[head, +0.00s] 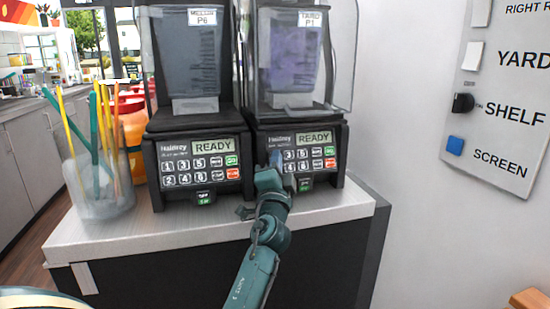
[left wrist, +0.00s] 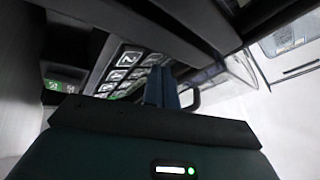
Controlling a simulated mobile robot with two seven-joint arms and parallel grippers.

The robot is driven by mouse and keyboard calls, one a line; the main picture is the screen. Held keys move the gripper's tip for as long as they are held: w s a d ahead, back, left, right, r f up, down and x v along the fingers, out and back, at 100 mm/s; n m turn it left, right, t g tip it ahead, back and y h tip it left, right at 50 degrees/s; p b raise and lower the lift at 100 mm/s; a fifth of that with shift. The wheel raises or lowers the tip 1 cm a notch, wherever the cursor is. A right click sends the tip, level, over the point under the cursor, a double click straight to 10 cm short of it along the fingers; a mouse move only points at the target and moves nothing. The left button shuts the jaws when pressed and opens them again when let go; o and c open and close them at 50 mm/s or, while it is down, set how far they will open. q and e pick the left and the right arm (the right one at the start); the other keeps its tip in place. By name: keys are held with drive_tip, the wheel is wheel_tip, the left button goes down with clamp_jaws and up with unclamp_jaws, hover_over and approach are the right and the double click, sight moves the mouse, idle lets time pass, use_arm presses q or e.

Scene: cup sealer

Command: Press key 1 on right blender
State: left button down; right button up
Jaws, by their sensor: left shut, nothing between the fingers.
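The right blender (head: 299,114) stands on the counter, with a READY display (head: 314,138) and a keypad (head: 303,160) on its front. Keys 3, 5, 4 and 6 show; the left end of the keypad, where key 1 would be, is hidden behind my gripper. My left gripper (head: 276,160) is shut and empty, its tips at the left end of that keypad. In the left wrist view the shut fingers (left wrist: 162,88) point at the tilted keypad (left wrist: 124,66). I cannot tell whether the tips touch a key. My right gripper is not in view.
The left blender (head: 197,118) stands close beside the right one, also showing READY. A clear container with straws (head: 105,205) and orange bottles (head: 132,125) are at the left. A wall panel with switches (head: 500,90) is at the right. The counter's front strip (head: 335,205) is bare.

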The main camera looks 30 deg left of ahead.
use_arm(q)
drive_tip(key=shift+w+a+f+b, duration=0.15)
drive_tip(key=shift+w+a+b, duration=0.1)
drive_tip(key=shift+a+b, duration=0.05)
idle(0.5)
idle(0.4)
drive_tip(key=shift+s+d+r+p, duration=0.25)
drive_tip(key=shift+s+d+p, duration=0.05)
drive_tip(key=shift+s+d, duration=0.3)
drive_tip(key=shift+s+d+r+p, duration=0.3)
drive_tip(key=shift+s+d, duration=0.2)
drive_tip(key=shift+d, duration=0.1)
drive_tip(key=shift+s+d+r+p, duration=0.25)
drive_tip(key=shift+s+d, duration=0.25)
drive_tip(key=shift+d, duration=0.1)
drive_tip(key=shift+s+d+r+p, duration=0.3)
drive_tip(key=shift+s+d, duration=0.2)
drive_tip(key=shift+d, duration=0.1)
drive_tip(key=shift+f, duration=0.1)
